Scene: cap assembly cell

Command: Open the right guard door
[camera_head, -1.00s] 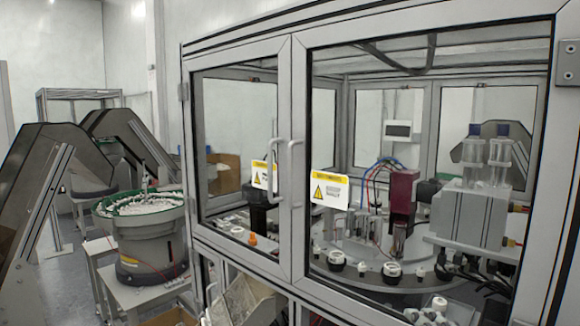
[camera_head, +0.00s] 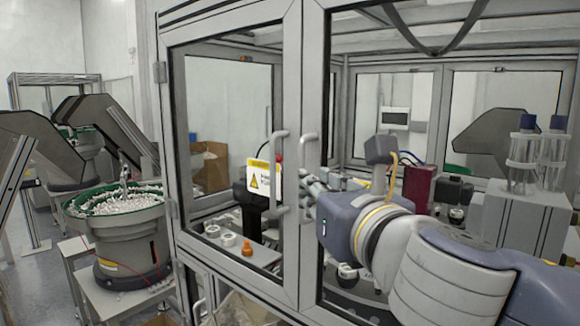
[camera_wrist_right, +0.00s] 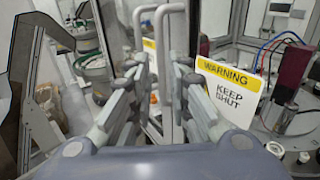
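The right guard door (camera_head: 313,90) is a grey frame with a clear pane and appears shut against the left guard door (camera_head: 291,90). Its upright handle (camera_head: 307,150) stands beside the left door's handle (camera_head: 278,150), near the middle seam. Both handles also show in the wrist view, the right one (camera_wrist_right: 172,8) ahead of the fingers. My right gripper (camera_head: 310,188) is at the right door's handle, partly hidden by my own wrist. In the wrist view the right gripper (camera_wrist_right: 155,85) has its fingers apart, with the handles beyond or between them; contact cannot be told. My left gripper is out of view.
A warning label (camera_wrist_right: 228,85) is on the right door pane. A bowl feeder (camera_head: 118,215) with white parts stands left of the cell. Inside the cell are a dark red block (camera_head: 418,185) and clear cylinders (camera_head: 525,155). The floor at far left has some free room.

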